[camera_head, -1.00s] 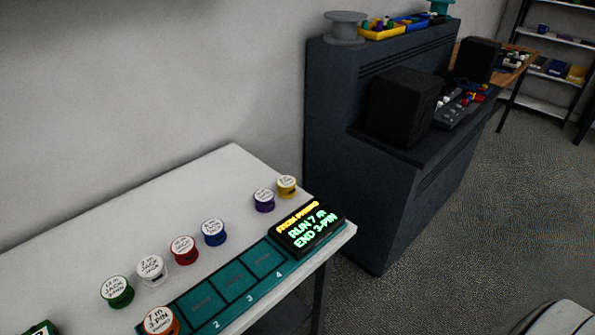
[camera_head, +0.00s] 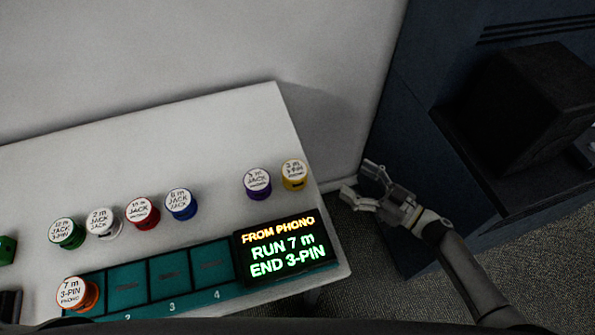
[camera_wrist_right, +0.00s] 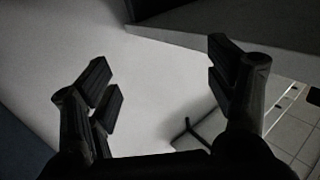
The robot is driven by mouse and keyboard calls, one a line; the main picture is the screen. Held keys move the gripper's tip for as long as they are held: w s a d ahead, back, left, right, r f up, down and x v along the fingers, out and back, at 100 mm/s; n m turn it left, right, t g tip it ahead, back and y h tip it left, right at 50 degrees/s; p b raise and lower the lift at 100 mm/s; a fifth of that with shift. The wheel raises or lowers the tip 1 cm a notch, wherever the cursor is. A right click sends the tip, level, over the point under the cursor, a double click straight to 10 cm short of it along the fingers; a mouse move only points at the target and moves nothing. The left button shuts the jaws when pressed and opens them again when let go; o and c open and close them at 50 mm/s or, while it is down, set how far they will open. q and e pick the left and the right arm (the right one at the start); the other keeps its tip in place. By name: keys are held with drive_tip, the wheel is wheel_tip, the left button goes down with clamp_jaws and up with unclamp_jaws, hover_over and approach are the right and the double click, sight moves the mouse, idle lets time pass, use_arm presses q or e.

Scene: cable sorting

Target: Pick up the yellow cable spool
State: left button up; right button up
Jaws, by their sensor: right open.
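The yellow cable spool (camera_head: 294,176) stands upright on the white table near its right end, with a white label on top. A purple spool (camera_head: 257,183) stands just left of it. My right gripper (camera_head: 357,182) is open and empty, to the right of the yellow spool and past the table's right edge. In the right wrist view its two fingers (camera_wrist_right: 160,85) stand wide apart with nothing between them. The yellow spool cannot be made out in the right wrist view. My left gripper is not in view.
The white table (camera_head: 240,120) also bears blue (camera_head: 181,203), red (camera_head: 142,211), white (camera_head: 104,222) and green (camera_head: 67,232) spools. An orange spool (camera_head: 77,294) is on the teal tray (camera_head: 125,285). A lit display (camera_head: 284,250) stands at the tray's right end. A dark cabinet (camera_head: 425,150) is at right.

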sight(299, 171)
drive_tip(key=s+a+r+n+g+y, duration=0.3)
drive_tip(key=s+a+r+n+g, duration=0.2)
drive_tip(key=r+g, duration=0.15)
drive_tip(key=shift+y, duration=0.3)
drive_tip(key=p+x, duration=0.1)
drive_tip(key=x, duration=0.2)
drive_tip(key=r+x, duration=0.1)
drive_tip(key=x, duration=0.2)
drive_tip(key=p+x, duration=0.1)
drive_tip(key=x, duration=0.2)
drive_tip(key=shift+w+a+r+p, duration=0.1)
drive_tip(key=shift+a+r+p, duration=0.1)
drive_tip(key=shift+a+p, duration=0.15)
drive_tip(key=shift+w+a+f, duration=0.1)
drive_tip(key=shift+a, duration=0.25)
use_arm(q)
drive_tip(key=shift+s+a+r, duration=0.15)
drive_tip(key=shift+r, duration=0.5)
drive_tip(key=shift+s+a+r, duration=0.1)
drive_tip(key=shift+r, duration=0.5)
use_arm(e)
drive_tip(key=shift+d, duration=0.1)
drive_tip(key=shift+c, duration=0.2)
drive_tip(key=shift+c, duration=1.2)
drive_tip(key=c, duration=0.9)
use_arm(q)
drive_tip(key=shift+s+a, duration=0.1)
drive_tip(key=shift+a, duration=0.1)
